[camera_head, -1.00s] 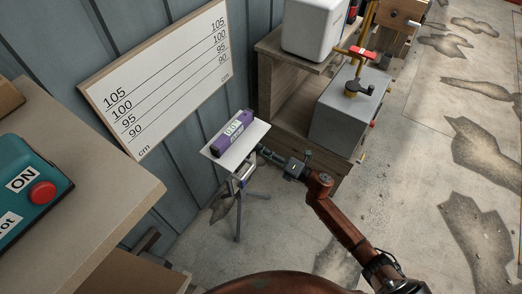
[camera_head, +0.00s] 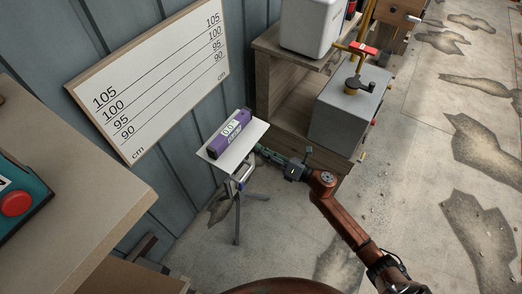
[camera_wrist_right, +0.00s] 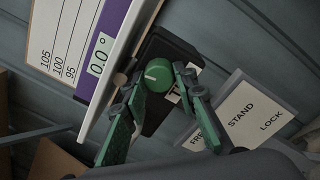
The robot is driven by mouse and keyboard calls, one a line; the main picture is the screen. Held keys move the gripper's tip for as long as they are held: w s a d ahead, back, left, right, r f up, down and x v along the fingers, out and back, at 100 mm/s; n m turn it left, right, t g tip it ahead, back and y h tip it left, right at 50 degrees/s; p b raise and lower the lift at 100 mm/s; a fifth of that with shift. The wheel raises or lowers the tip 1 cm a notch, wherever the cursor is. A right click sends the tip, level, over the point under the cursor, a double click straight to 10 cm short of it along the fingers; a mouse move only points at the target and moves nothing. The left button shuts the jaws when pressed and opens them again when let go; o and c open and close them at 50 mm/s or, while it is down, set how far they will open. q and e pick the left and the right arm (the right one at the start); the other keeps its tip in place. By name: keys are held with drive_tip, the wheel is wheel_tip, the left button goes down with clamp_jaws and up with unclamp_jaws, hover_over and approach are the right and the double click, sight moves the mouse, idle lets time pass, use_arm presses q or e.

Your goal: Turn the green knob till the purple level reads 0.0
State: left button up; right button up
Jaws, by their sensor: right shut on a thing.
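The purple level (camera_head: 216,144) lies on a white plate (camera_head: 255,135) on top of a tripod stand (camera_head: 237,205). Its display reads 0.0° in the right wrist view (camera_wrist_right: 99,57). The round green knob (camera_wrist_right: 158,76) sits on a black mount beside the plate's edge. My right gripper (camera_wrist_right: 161,84) has its green fingers on either side of the knob and is shut on it. In the head view the right gripper (camera_head: 264,152) reaches the plate's near right edge, and the knob is hidden there. My left gripper is not in view.
A height board (camera_head: 150,80) leans on the blue wall behind the stand. A bench with a red button (camera_head: 16,203) is at left. A "STAND LOCK" label (camera_wrist_right: 252,115) is near the knob.

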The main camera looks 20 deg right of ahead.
drive_tip(key=shift+f, duration=0.1)
drive_tip(key=o, duration=1.2)
drive_tip(key=shift+c, duration=0.2)
drive_tip(key=shift+s+d, duration=0.1)
drive_tip(key=v, duration=1.1)
drive_tip(key=shift+s+d, duration=0.2)
drive_tip(key=shift+s, duration=0.15)
